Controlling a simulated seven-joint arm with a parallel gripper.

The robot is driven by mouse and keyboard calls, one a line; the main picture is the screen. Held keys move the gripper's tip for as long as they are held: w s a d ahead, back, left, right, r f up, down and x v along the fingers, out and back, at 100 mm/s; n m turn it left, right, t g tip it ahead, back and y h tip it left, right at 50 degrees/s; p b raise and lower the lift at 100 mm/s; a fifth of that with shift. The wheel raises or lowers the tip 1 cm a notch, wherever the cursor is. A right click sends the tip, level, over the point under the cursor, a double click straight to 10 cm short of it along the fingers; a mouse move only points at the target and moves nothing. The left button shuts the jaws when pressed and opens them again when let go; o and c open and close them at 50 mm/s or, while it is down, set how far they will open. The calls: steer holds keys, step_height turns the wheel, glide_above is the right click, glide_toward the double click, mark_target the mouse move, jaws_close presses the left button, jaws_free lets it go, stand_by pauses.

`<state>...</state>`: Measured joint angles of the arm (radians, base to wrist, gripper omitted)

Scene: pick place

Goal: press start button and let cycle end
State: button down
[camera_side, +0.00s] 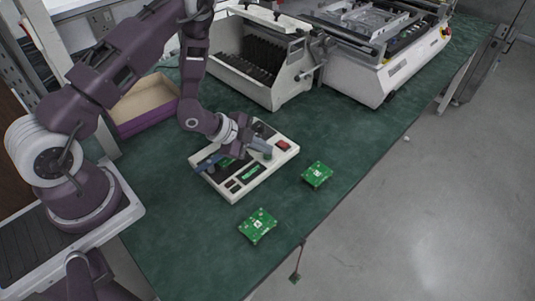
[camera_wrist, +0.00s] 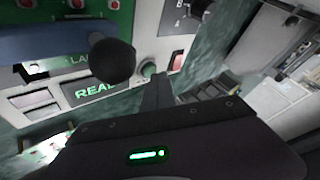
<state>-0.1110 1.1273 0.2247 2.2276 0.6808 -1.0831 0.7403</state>
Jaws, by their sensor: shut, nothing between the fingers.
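A cream test box (camera_side: 235,192) lies on the green bench mat. In the wrist view its lit display (camera_wrist: 95,90) shows green letters, partly hidden, that begin "REA". A round green button (camera_wrist: 148,68) sits right of the display, and a red rocker switch (camera_wrist: 176,61) is beyond it; the switch also shows in the side view (camera_side: 283,146). My gripper (camera_wrist: 155,88) is shut and empty, its dark fingertips pointing at the green button and very close to it. I cannot tell whether they touch. In the side view my gripper (camera_side: 246,146) is low over the box.
A blue lever with a black ball knob (camera_wrist: 112,61) crosses the panel left of the button. Two green circuit boards lie on the mat, one near the box (camera_side: 317,174) and one in front (camera_side: 258,226). An open carton (camera_side: 145,120), a slotted rack (camera_side: 285,85) and a machine (camera_side: 375,80) stand behind.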

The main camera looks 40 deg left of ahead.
mark_target(264, 155)
steer(key=shift+f, duration=0.25)
steer(key=shift+r, duration=0.15)
stand_by(0.3)
steer(key=shift+r, duration=0.7)
steer(key=shift+r, duration=2.5)
